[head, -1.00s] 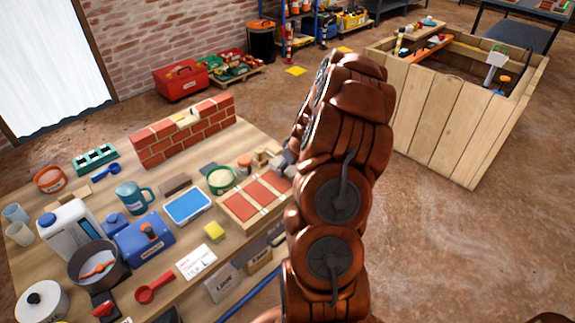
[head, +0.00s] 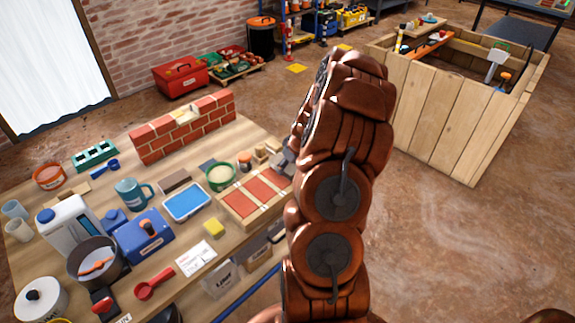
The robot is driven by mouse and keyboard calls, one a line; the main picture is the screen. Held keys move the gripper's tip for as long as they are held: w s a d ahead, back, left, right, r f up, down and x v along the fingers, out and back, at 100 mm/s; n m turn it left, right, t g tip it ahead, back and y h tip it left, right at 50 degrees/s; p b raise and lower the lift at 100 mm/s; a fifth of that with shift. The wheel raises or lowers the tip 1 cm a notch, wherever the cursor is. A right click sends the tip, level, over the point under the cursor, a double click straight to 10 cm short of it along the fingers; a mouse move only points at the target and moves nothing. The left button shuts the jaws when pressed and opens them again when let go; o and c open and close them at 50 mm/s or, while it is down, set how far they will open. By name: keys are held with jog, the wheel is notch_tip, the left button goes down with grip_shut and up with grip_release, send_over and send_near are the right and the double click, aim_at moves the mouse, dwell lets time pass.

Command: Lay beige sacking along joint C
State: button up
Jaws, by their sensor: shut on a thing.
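A wooden tray (head: 231,217) on the bench holds red brick panels split by pale joint lines. I can read no letter on them, so I cannot tell which is joint C. A small brick wall (head: 160,144) stands behind, with a pale patch in a gap on its top. No beige sacking can be made out for certain. A grey part of my gripper (head: 284,161) shows at the tray's far right corner, beside small wooden blocks (head: 261,152). My arm hides most of it; the gripper is shut, but the thing in it is hidden.
A green-rimmed tub (head: 220,178), a blue tray (head: 187,202), a yellow sponge (head: 213,229) and a teal mug (head: 131,192) stand near the tray. A blue toolbox (head: 144,238) and white jug (head: 69,231) crowd the left. A plank box (head: 435,115) stands across open floor.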

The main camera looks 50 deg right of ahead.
jog(key=shift+f, duration=0.25)
jog(key=o, duration=1.1)
jog(key=shift+r, duration=0.1)
jog(key=v, duration=1.2)
